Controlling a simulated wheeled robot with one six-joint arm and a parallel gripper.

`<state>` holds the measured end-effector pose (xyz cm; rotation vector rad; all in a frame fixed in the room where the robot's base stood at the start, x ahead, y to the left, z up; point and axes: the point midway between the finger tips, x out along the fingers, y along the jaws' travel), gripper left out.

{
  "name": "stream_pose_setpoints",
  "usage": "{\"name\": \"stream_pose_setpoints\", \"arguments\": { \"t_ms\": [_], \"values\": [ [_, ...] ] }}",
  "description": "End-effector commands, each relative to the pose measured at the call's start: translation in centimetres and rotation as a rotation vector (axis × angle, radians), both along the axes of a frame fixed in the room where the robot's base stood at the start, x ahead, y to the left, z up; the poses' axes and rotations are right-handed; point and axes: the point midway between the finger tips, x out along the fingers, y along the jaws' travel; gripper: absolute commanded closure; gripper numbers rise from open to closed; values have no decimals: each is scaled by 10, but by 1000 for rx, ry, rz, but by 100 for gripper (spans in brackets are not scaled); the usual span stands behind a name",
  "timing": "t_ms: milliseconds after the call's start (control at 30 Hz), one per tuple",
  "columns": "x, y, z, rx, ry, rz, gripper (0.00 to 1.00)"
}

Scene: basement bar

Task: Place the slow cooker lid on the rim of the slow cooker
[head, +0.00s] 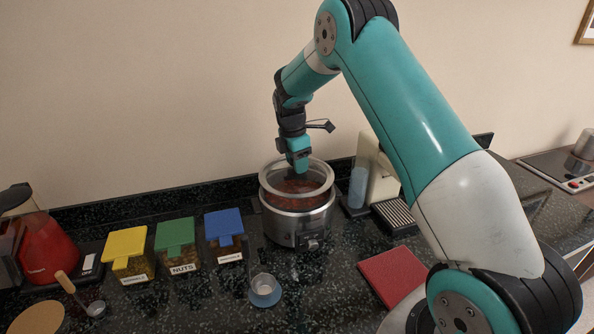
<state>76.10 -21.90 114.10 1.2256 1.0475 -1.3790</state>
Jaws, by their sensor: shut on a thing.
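The slow cooker (290,227) is a round steel pot standing on the dark counter, with a control on its front. The clear, metal-rimmed lid (268,186) is over the top of the cooker, and reddish contents show through the glass. My gripper (300,172) points down at the middle of the lid and is shut on it, its fingertips hiding the knob. The lid looks roughly level and lined up with the cooker. I cannot tell from this view whether it touches the rim all round or hangs slightly above it.
Jars with yellow (126,242), green (175,232) and blue (223,222) lids stand left of the cooker. A dispenser (382,182) stands close on the right, and a red board (392,275) lies front right.

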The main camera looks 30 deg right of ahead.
Motion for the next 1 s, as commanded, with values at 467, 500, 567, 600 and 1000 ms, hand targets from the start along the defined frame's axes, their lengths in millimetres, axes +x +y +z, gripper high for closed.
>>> {"name": "stream_pose_setpoints", "arguments": {
  "t_ms": [467, 500, 567, 600, 1000],
  "values": [
    [-1, -1, -40, 0, 1, -2, 92],
    [-1, -1, -40, 0, 1, -2, 92],
    [-1, -1, -41, 0, 1, -1, 92],
    [-1, -1, -42, 0, 1, -1, 92],
    [-1, -1, -43, 0, 2, -1, 31]
  ]
}}
